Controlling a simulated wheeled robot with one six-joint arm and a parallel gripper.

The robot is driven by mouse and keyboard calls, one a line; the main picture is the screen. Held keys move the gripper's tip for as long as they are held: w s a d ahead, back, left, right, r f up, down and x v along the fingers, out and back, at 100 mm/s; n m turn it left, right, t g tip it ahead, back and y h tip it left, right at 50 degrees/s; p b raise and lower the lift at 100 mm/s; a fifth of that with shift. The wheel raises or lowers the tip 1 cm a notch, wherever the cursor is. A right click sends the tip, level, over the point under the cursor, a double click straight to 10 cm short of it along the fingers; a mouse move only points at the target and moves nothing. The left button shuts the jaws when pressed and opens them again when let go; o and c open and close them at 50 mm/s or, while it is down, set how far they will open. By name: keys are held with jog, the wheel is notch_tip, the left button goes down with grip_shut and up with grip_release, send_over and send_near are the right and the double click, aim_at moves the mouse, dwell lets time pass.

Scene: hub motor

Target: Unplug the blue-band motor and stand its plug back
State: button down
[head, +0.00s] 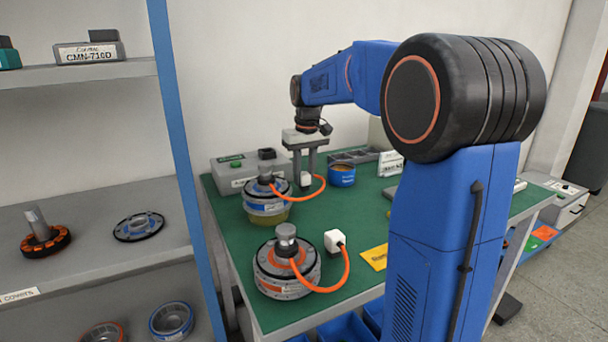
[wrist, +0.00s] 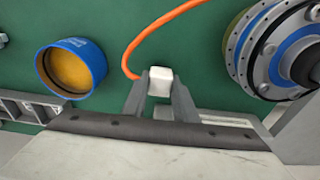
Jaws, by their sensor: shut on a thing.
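The blue-band motor (head: 266,203) stands on a yellowish ring on the green bench top, and its edge shows at the upper right of the wrist view (wrist: 275,60). An orange cable runs from it to a white plug (head: 306,180). My gripper (head: 304,176) is shut on this plug, just right of and behind the motor. In the wrist view the plug (wrist: 160,82) sits between the fingertips (wrist: 161,90), the cable curving away up and right. I cannot tell whether the plug touches the bench.
An orange-band motor (head: 286,270) stands at the front, its white plug (head: 334,240) upright beside it. A blue round tin (head: 342,176) stands right of my gripper. A yellow card (head: 375,257) lies near the front edge.

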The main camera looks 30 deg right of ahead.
jog(key=shift+f, duration=0.25)
dwell(0.4)
jog(key=c, duration=1.3)
grip_release()
jog(key=shift+c, duration=0.2)
jog(key=shift+r, duration=0.1)
notch_tip(320, 180, up, 17)
jog(key=s, duration=0.2)
